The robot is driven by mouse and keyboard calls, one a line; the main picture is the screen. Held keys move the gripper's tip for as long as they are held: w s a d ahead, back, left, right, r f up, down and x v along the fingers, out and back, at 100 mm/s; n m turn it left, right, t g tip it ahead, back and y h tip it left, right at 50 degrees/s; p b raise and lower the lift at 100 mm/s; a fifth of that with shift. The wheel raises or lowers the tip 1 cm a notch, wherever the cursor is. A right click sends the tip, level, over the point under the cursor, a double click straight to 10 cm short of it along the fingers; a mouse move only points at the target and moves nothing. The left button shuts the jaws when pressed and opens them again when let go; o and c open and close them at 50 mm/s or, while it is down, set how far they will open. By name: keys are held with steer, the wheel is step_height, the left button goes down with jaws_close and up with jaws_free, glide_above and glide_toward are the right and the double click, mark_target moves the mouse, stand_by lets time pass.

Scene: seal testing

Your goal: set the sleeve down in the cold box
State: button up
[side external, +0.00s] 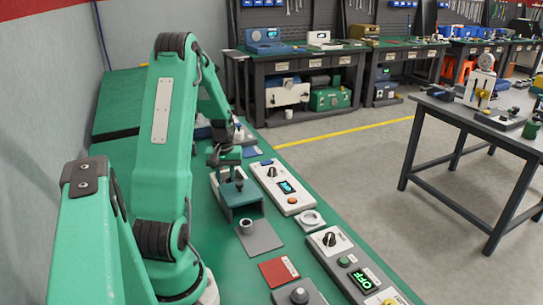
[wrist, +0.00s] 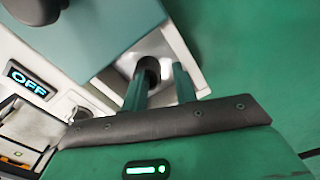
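The cold box (side external: 216,176) appears as a white box with a teal cover (side external: 240,196) beside it, which carries a dark knob. In the wrist view, the pale interior of the box (wrist: 152,45) shows beside the teal cover (wrist: 115,35). A dark round sleeve (wrist: 150,68) is inside the box opening, between my fingertips. My gripper (wrist: 162,82) is over the box with its two green fingers apart. A gap shows between the sleeve and the right finger; contact with the left finger is unclear. In the side view my gripper (side external: 225,157) hides the sleeve.
A white controller (side external: 283,186) with a lit display stands right of the box; the display (wrist: 28,80) reads OFF. In front, a grey cylinder (side external: 246,227) stands on a grey plate. A red card (side external: 279,271) and another controller (side external: 350,262) are nearer. Green bench surface is clear between them.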

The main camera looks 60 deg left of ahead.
steer(key=shift+r, duration=0.1)
step_height(320, 180, up, 12)
stand_by(0.8)
steer(key=shift+r, duration=0.1)
stand_by(0.4)
steer(key=w+d+r+m+t+y, duration=0.1)
steer(key=w+d+r+m, duration=0.25)
steer(key=d, duration=0.55)
steer(key=w+d+r+m+t, duration=0.1)
steer(key=w+d+r+m, duration=0.2)
steer(key=d, duration=0.6)
steer(key=s+d+r+m+t, duration=0.1)
steer(key=s+d+m, duration=0.2)
steer(key=d, duration=0.6)
steer(key=s+d+r+m+t+h, duration=0.1)
steer(key=s+d+m, duration=0.3)
steer(key=d, duration=0.5)
steer(key=shift+r+t, duration=0.45)
steer(key=shift+t, duration=0.35)
